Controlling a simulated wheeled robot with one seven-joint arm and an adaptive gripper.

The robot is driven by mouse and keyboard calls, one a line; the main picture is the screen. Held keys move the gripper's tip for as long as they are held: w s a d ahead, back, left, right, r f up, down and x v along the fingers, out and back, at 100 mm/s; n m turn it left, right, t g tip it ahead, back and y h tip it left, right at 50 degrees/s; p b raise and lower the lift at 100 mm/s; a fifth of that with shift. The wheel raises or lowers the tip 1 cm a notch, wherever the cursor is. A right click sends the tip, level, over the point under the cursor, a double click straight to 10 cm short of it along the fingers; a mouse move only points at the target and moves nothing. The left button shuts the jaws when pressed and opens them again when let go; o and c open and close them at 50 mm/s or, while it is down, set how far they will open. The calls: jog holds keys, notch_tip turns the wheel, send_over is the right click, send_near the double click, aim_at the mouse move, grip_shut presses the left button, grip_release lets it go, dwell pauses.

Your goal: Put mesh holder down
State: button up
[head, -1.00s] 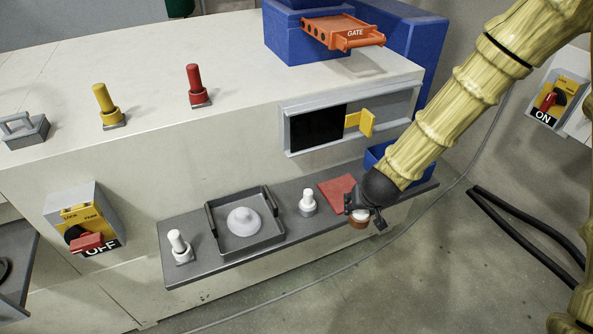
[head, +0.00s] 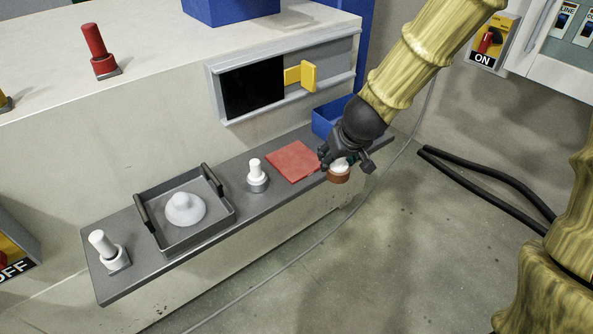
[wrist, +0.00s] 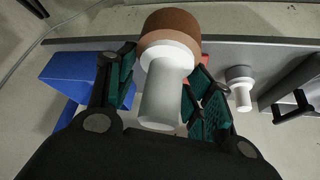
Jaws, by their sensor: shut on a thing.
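The mesh holder, a white handle on a brown round base (head: 338,174), is in my gripper (head: 346,160) at the front edge of the grey shelf (head: 272,210). In the wrist view the white handle (wrist: 163,105) lies between the green-padded fingers (wrist: 160,88), with the brown base (wrist: 172,28) beyond the fingertips. My gripper is shut on the handle. A flat red pad (head: 293,161) lies on the shelf just left of the holder. I cannot tell whether the brown base touches the shelf.
A white knob on a grey base (head: 257,176) stands left of the pad. A dark tray (head: 158,229) holds a white domed piece, and another white knob (head: 103,246) is at the far left. A blue bin (head: 326,120) sits behind my gripper.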

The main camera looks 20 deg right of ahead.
jog(key=shift+s+d+f+b, duration=0.25)
jog(key=shift+d+b, duration=0.2)
jog(key=shift+b, duration=0.1)
jog(key=shift+w+r, duration=0.1)
jog(key=shift+w, duration=0.1)
jog(key=w+a+p, duration=0.2)
jog(key=w+a, duration=0.1)
jog(key=w, duration=0.5)
jog(key=w+a+p, duration=0.3)
jog(key=w, duration=0.6)
jog(key=shift+w+a+f+b, duration=0.2)
jog(key=shift+f+b, duration=0.9)
jog(key=shift+f, duration=0.6)
jog(key=shift+w+a+f+b, duration=0.15)
jog(key=shift+f+b, duration=0.9)
jog(key=shift+f, duration=0.65)
jog(key=shift+w+f, duration=0.25)
jog(key=shift+w, duration=0.05)
jog(key=shift+r, duration=0.1)
jog(key=shift+s, duration=0.1)
